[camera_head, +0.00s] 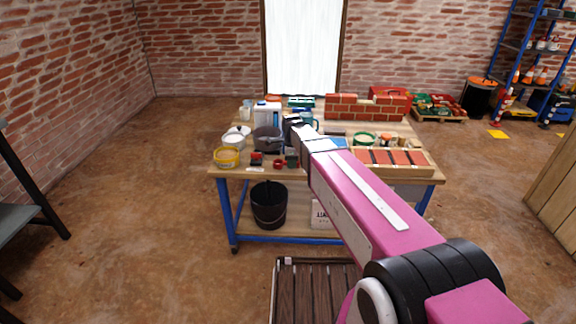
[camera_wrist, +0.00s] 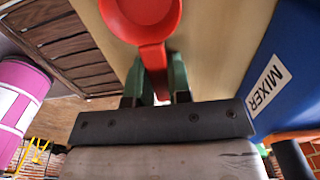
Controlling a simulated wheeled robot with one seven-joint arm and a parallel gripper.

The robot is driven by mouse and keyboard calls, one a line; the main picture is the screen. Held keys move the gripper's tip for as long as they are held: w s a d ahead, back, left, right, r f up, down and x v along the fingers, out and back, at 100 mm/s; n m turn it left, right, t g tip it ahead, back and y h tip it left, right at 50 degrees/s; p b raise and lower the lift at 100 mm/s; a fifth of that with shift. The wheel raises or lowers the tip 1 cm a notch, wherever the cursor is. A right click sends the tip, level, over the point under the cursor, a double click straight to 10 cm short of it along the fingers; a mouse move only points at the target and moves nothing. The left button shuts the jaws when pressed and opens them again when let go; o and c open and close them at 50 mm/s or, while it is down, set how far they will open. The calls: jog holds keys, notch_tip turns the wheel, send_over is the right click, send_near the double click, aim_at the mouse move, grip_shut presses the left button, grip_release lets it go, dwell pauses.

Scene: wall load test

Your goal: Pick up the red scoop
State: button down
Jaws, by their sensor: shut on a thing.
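The red scoop (camera_wrist: 141,18) shows at the top of the wrist view, its round bowl beyond my fingertips. Its handle runs back between the two green fingers of my gripper (camera_wrist: 158,82), which are shut on it. Pale wood lies under the scoop, and I cannot tell whether the scoop touches it. In the head view my pink arm reaches over the front of the workbench (camera_head: 332,170). A small red shape beside dark green fingers near the front edge looks like the scoop, but it is too small to be sure.
A blue container marked MIXER (camera_wrist: 283,65) stands close on the right in the wrist view. The bench also holds a yellow tub (camera_head: 227,157), a dark pot (camera_head: 267,139), a tray of bricks (camera_head: 392,157) and a small brick wall (camera_head: 367,107). A black bucket (camera_head: 269,205) stands below.

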jog(key=shift+r, duration=0.15)
jog(key=shift+r, duration=0.45)
jog(key=r, duration=0.3)
jog(key=shift+s+a+r, duration=0.3)
jog(key=shift+s+a, duration=0.05)
jog(key=shift+s, duration=0.05)
jog(key=s+a+r, duration=0.6)
jog(key=s+a, duration=0.1)
jog(key=a, duration=0.1)
jog(key=shift+r, duration=0.15)
